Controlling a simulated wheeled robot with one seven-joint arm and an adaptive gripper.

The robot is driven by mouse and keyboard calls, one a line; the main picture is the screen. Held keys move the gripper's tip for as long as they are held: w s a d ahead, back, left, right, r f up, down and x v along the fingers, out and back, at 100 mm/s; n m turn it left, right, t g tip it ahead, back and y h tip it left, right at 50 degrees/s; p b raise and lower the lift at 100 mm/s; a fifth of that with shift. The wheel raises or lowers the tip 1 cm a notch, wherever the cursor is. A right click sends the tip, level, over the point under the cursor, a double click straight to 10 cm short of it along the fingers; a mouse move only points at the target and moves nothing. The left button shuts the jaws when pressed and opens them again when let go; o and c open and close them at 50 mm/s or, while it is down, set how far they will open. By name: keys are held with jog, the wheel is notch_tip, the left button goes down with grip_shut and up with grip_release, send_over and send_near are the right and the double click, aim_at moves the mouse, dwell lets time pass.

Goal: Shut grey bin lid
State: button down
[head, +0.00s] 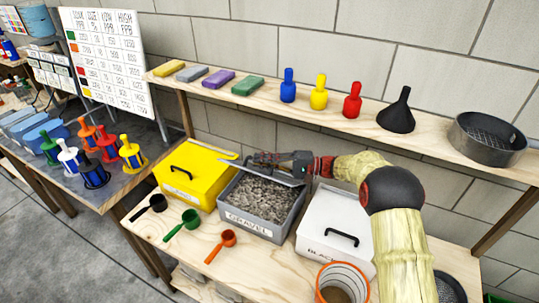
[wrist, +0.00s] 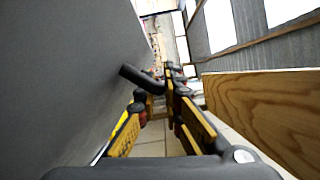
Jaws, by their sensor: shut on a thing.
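The grey bin (head: 288,226), labelled GRAVEL, stands open on the bench with grey gravel showing inside. Its grey lid (head: 272,174) is raised at the bin's back and shows nearly edge-on in the head view. In the wrist view the lid (wrist: 70,75) is a large grey face on the left, with a black handle (wrist: 138,77) sticking out. My gripper (head: 262,160) is behind the raised lid, below the shelf. In the wrist view my gripper (wrist: 160,92) is shut on the lid's handle; the exact contact is partly hidden.
A yellow bin (head: 190,178) stands left of the grey bin and a white bin (head: 325,222) right, both closed. Scoops, including an orange one (head: 221,246), lie in front. A wooden shelf (head: 330,120) with sponges, bottles, a funnel and a sieve runs above my gripper.

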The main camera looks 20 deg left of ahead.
jog(key=s+f+n+h+b, duration=0.1)
jog(key=s+f+n+b, duration=0.2)
jog(key=f+b, duration=0.2)
jog(key=s+a+f+n+t+h+b, duration=0.1)
jog(key=s+f+n+b, duration=0.3)
jog(key=f+b, duration=0.2)
jog(key=shift+f+h, duration=0.3)
jog(key=shift+f, duration=0.45)
jog(key=shift+s+f, duration=0.1)
jog(key=c, duration=2.3)
grip_release()
jog(key=shift+o, duration=0.5)
jog(key=shift+d, duration=0.1)
jog(key=v, duration=1.1)
jog(key=shift+d+r, duration=0.25)
jog(key=shift+d, duration=0.15)
